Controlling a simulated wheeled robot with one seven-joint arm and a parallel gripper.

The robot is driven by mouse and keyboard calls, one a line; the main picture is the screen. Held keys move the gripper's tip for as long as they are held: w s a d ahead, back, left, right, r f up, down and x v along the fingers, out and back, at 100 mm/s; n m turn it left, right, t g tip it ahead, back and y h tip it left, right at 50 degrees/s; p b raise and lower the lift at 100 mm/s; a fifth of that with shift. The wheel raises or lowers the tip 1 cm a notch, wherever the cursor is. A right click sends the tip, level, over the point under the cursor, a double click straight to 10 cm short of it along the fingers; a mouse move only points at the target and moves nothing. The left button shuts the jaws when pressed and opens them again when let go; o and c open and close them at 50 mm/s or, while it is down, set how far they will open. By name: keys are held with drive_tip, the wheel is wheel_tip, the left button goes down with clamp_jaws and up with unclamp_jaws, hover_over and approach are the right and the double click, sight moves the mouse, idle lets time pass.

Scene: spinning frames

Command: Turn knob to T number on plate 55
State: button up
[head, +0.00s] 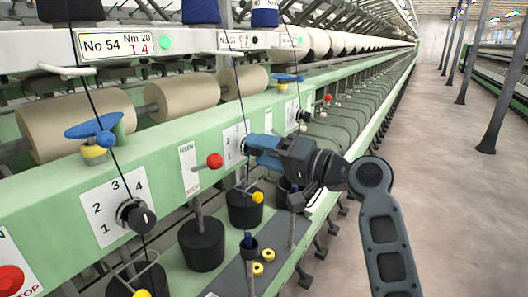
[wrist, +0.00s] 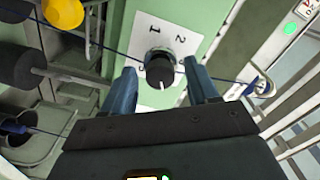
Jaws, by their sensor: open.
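The plate 55 sign (head: 236,40) hangs on the white rail in the head view; its T number is too small to read surely. Below it, a white dial plate (head: 232,143) is on the green beam, partly hidden by my gripper (head: 251,144). In the wrist view, the black knob (wrist: 160,72) sits on its white dial plate (wrist: 152,35), with 1 and 2 legible and a further mark partly covered. The knob has a white pointer mark on its lower side. My gripper (wrist: 158,78) is open, with one blue finger on each side of the knob. Contact cannot be told.
Plate 54's sign (head: 115,45) reads T 4, above another dial with a black knob (head: 136,216). A red knob (head: 215,160) sticks out left of my gripper. Blue and yellow thread guides (head: 95,130) and dark taut threads are nearby. The floor (head: 420,170) at right is clear.

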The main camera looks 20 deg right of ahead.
drive_tip(key=b+v, duration=0.2)
drive_tip(key=v, duration=0.5)
drive_tip(key=shift+s+d, duration=0.25)
drive_tip(key=shift+s, duration=0.05)
drive_tip(key=s+f+m+h, duration=0.1)
drive_tip(key=s+f+h, duration=0.3)
drive_tip(key=s+f, duration=0.6)
drive_tip(key=s+f+m+h, duration=0.1)
drive_tip(key=s+f+h, duration=0.55)
drive_tip(key=f, duration=0.65)
drive_tip(key=s+a+r+n, duration=0.1)
drive_tip(key=s+r+n, duration=0.1)
drive_tip(key=s, duration=1.1)
drive_tip(key=s+a+r+n, duration=0.2)
drive_tip(key=s+n, duration=0.3)
drive_tip(key=s, duration=0.8)
drive_tip(key=shift+s, duration=0.3)
